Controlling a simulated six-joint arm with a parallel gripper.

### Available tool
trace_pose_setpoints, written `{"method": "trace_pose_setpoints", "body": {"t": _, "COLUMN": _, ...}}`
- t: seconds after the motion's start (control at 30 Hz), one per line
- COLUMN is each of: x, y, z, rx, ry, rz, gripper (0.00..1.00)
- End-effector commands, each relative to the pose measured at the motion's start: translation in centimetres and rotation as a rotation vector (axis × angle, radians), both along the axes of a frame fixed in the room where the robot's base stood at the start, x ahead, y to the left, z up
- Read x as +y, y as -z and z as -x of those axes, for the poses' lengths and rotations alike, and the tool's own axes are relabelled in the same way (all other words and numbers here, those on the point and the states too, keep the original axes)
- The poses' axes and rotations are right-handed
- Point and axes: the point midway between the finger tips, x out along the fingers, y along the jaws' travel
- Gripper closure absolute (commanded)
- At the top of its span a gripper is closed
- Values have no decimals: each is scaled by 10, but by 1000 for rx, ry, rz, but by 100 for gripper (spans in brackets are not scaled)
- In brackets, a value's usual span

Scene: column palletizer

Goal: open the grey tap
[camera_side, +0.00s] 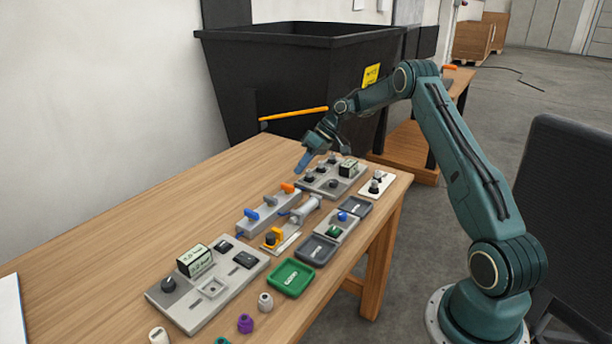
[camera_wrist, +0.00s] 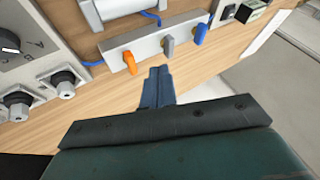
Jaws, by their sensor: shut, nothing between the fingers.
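The grey tap (camera_wrist: 169,46) is the middle handle on a light grey manifold block (camera_wrist: 112,58), between an orange tap (camera_wrist: 130,62) and a blue tap (camera_wrist: 201,34). In the side view the block (camera_side: 262,216) lies on the table, with the orange tap (camera_side: 288,188) at its far end and the blue tap (camera_side: 250,215) at its near end. My gripper (camera_wrist: 158,70) is shut and empty, its blue fingers side by side just below the grey tap in the picture. In the side view my gripper (camera_side: 302,168) is above the table beyond the orange tap, apart from the block.
A panel with knobs (camera_side: 320,186) stands near the gripper at the far end. A grey cylinder on a stand (camera_side: 306,209) is right of the manifold. Green tray (camera_side: 290,278) and another panel (camera_side: 208,312) lie nearer. The table's left side (camera_side: 130,245) is clear.

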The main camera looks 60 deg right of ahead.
Motion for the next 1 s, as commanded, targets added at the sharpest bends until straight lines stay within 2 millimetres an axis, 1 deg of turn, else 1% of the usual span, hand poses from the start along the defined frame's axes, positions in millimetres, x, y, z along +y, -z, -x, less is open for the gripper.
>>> {"method": "trace_pose_setpoints", "body": {"t": 0.27, "x": 1, "y": 0, "z": 0, "rx": 0, "ry": 0, "rz": 0, "gripper": 100}}
{"method": "trace_pose_setpoints", "body": {"t": 0.47, "x": 5, "y": 7, "z": -3, "rx": 1, "ry": -1, "rz": -1, "gripper": 100}}
{"method": "trace_pose_setpoints", "body": {"t": 0.67, "x": 15, "y": 23, "z": -11, "rx": 2, "ry": -1, "rz": -1, "gripper": 100}}
{"method": "trace_pose_setpoints", "body": {"t": 1.0, "x": 36, "y": 61, "z": -28, "rx": 2, "ry": -1, "rz": -1, "gripper": 100}}
